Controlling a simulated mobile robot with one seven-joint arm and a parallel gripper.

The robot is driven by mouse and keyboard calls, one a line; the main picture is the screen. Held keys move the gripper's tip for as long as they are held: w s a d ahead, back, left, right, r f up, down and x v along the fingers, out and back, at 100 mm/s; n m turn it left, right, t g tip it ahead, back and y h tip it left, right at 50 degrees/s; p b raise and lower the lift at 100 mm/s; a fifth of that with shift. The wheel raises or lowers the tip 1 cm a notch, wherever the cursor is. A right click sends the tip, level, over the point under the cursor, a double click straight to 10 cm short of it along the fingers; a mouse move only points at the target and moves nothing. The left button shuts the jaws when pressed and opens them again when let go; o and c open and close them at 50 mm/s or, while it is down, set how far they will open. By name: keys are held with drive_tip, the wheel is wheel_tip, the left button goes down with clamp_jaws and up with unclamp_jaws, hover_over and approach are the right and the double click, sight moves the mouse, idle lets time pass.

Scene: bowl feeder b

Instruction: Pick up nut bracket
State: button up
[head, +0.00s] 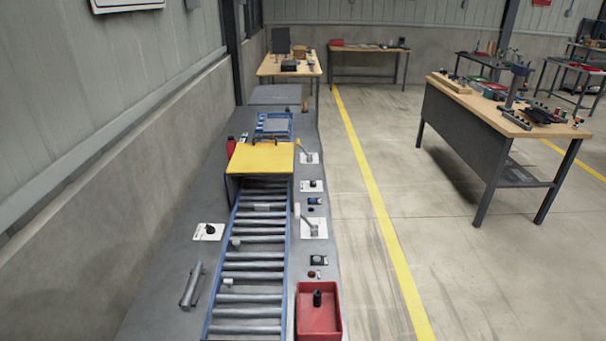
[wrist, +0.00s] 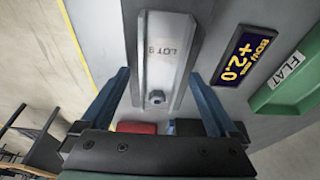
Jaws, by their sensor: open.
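In the wrist view, a pale grey metal channel piece marked "LOT" with a hex nut at its near end, which looks like the nut bracket (wrist: 160,60), lies on a grey surface. My gripper (wrist: 158,73) is open, with one blue finger on each side of the bracket's near half. The fingers look apart from it, and nothing is held. How far the fingertips are above the surface is hard to tell. In the head view I cannot make out my gripper or pick out the bracket with certainty.
In the wrist view, a blue "+2.0" sign (wrist: 241,58) and a green tray (wrist: 295,85) marked "FLAT" lie to the right; a red block (wrist: 136,127) shows behind the gripper. The head view shows a roller conveyor (head: 252,270), a yellow cover (head: 260,158) and a red bin (head: 304,320).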

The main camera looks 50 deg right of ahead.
drive_tip(key=shift+c, duration=0.2)
clamp_jaws()
idle(0.3)
